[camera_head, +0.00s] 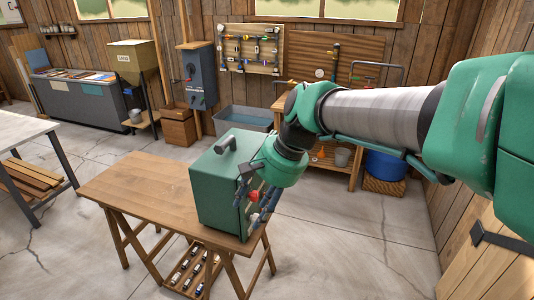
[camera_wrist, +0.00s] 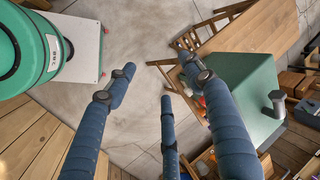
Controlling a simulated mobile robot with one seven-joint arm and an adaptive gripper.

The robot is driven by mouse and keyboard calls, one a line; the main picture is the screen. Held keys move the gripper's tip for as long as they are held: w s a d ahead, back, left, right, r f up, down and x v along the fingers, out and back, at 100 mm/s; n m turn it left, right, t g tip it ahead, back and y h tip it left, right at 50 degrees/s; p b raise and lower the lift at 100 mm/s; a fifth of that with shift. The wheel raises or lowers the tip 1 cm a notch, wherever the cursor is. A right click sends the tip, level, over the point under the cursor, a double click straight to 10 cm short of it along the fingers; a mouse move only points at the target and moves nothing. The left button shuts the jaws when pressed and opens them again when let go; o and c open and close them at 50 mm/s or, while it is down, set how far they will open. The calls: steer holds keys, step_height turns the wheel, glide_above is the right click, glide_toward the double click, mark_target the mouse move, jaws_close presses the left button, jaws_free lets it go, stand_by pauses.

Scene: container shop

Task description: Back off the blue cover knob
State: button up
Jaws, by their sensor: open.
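A green box (camera_head: 212,190) with a grey top handle (camera_head: 226,143) stands on the wooden workbench (camera_head: 125,182) in the head view. My gripper (camera_head: 254,204) is at the box's right-hand face, with blue-grey fingers spread apart. A red round part (camera_head: 253,196) shows between the fingers. I cannot make out a blue knob for certain; the fingers cover much of that face. In the wrist view the three fingers of my gripper (camera_wrist: 158,78) are open with bare floor between them. The green box (camera_wrist: 245,85) lies right of them, partly behind the right finger.
The workbench has a lower shelf with several small items (camera_head: 188,268). Behind stand a grey-blue trough (camera_head: 243,118), a blue tub (camera_head: 386,166) and a wooden wall bench. A pale table (camera_head: 22,130) is at the left. Floor right of the workbench is clear.

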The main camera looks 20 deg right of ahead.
steer(key=w+d+f+m+t+y, duration=0.15)
steer(key=w+d+m, duration=0.3)
steer(key=w, duration=0.45)
steer(key=w+d+f+m+y, duration=0.3)
steer(key=w+d, duration=0.2)
steer(key=w, duration=0.4)
steer(key=w+d+f+m+y, duration=0.2)
steer(key=w+d+m, duration=0.2)
steer(key=w, duration=0.5)
steer(key=w+d+f+m+t+y, duration=0.1)
steer(key=w+d+f+m+t, duration=0.1)
steer(key=d+f, duration=0.3)
steer(key=w+d+f+m+t+p, duration=0.1)
steer(key=w+d+f+m+t, duration=0.2)
steer(key=d, duration=1.1)
steer(key=w+d+f+m+t+y, duration=0.1)
steer(key=w+d+f+m+t, duration=0.2)
steer(key=w+d+f+m, duration=0.2)
steer(key=w+d+f, duration=0.1)
steer(key=d+f, duration=0.2)
steer(key=d, duration=0.1)
steer(key=shift+d+y+p, duration=0.2)
steer(key=shift+y+p, duration=0.1)
steer(key=shift+y, duration=0.05)
steer(key=shift+w+a+m+t, duration=0.1)
steer(key=shift+a+m+t, duration=0.05)
steer(key=shift+m+t, duration=0.1)
